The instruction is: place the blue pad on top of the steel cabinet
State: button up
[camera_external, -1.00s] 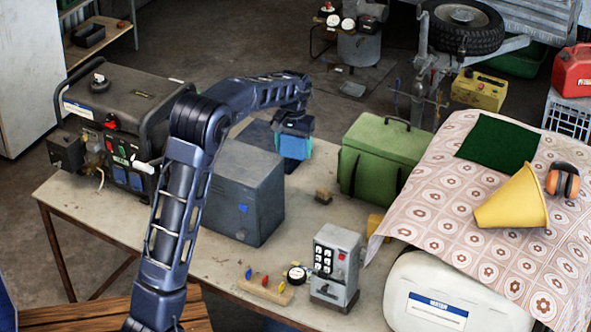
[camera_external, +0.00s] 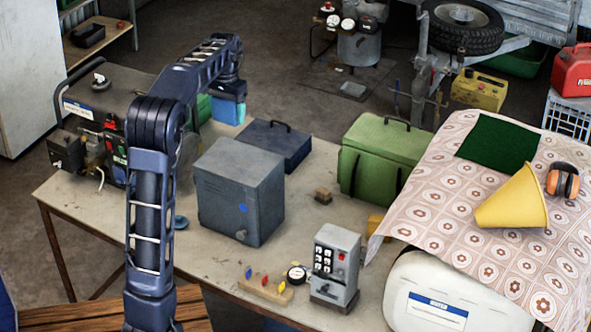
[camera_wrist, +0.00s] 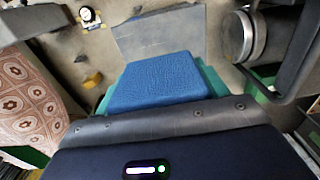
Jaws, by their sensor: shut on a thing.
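The blue pad (camera_external: 228,113) is held below my gripper (camera_external: 228,98), raised behind the steel cabinet and to its left in the outside view. In the wrist view the blue pad (camera_wrist: 158,78) lies between teal fingers, which show on both sides of it. My gripper is shut on the pad. The steel cabinet (camera_external: 240,190) is a grey box standing upright on the table, with a blue dot on its front. Its top is bare. The grey cabinet also shows in the wrist view (camera_wrist: 160,35), beyond the pad and apart from it.
A generator (camera_external: 90,110) stands at left, partly behind my arm. A dark blue box (camera_external: 275,146) with a handle is behind the cabinet. A green case (camera_external: 383,155) is to the right, with a grey control box (camera_external: 335,262) in front. A small block (camera_external: 323,196) lies between.

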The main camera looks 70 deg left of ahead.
aim_at(227, 123)
notch_tip(227, 123, down, 16)
jog(key=shift+f, duration=0.15)
dwell(0.5)
jog(key=shift+f, duration=0.2)
jog(key=o, duration=0.9)
jog(key=shift+o, duration=0.2)
jog(key=shift+r, duration=0.1)
notch_tip(227, 123, up, 12)
jog(key=shift+r, duration=0.1)
